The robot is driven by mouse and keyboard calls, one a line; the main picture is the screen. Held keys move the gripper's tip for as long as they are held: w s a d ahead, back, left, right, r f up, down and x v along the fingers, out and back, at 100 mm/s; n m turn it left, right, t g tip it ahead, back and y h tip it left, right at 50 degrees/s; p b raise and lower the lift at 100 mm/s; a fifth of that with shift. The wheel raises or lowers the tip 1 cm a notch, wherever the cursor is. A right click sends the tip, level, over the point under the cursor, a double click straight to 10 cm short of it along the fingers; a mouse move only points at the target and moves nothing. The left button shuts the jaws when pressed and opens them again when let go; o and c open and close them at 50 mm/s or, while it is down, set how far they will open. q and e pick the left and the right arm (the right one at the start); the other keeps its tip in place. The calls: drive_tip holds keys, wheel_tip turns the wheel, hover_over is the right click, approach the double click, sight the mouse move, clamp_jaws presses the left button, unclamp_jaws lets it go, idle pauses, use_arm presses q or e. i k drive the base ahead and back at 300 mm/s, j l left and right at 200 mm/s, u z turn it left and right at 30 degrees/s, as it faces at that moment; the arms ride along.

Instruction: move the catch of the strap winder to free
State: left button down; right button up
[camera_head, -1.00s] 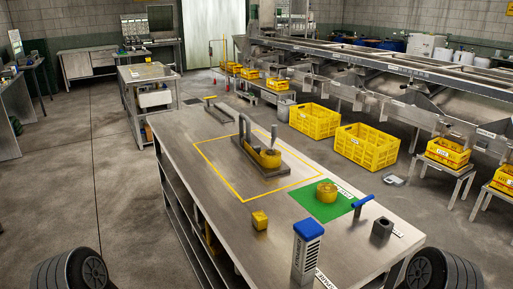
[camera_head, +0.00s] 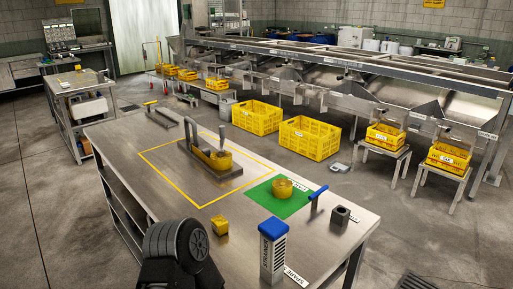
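The strap winder (camera_head: 213,160) stands on the steel workbench (camera_head: 135,168), inside a yellow outlined area. A dark, ribbed, rounded part of my own arm covers the near left corner of the bench. Neither gripper shows, and nothing of mine touches the winder.
A yellow roll (camera_head: 282,188) sits on a green mat (camera_head: 262,203). Near it are a blue-handled tool (camera_head: 317,199), a dark block (camera_head: 340,215), a yellow block (camera_head: 220,225) and a blue-topped box (camera_head: 272,250). Yellow crates (camera_head: 309,138) stand on the floor behind the bench.

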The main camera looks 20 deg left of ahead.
sight(206, 152)
drive_tip(key=j+z, duration=0.25)
drive_tip(key=j, duration=0.15)
drive_tip(key=k+j+z, duration=0.2)
drive_tip(key=j, duration=0.2)
drive_tip(key=j+z, duration=0.25)
drive_tip(key=j, duration=0.15)
drive_tip(key=k+j+z, duration=0.1)
drive_tip(key=j+z, duration=0.15)
drive_tip(key=k+j+z, duration=0.2)
drive_tip(key=j, duration=0.25)
drive_tip(key=k+j+z, duration=0.25)
drive_tip(key=k+j, duration=0.25)
drive_tip(key=j, duration=0.2)
drive_tip(key=k+j, duration=0.3)
drive_tip(key=j, duration=0.2)
drive_tip(key=k+j, duration=0.25)
drive_tip(key=j, duration=0.2)
drive_tip(key=k+j+z, duration=0.1)
drive_tip(key=k+j, duration=0.15)
drive_tip(key=j, duration=0.2)
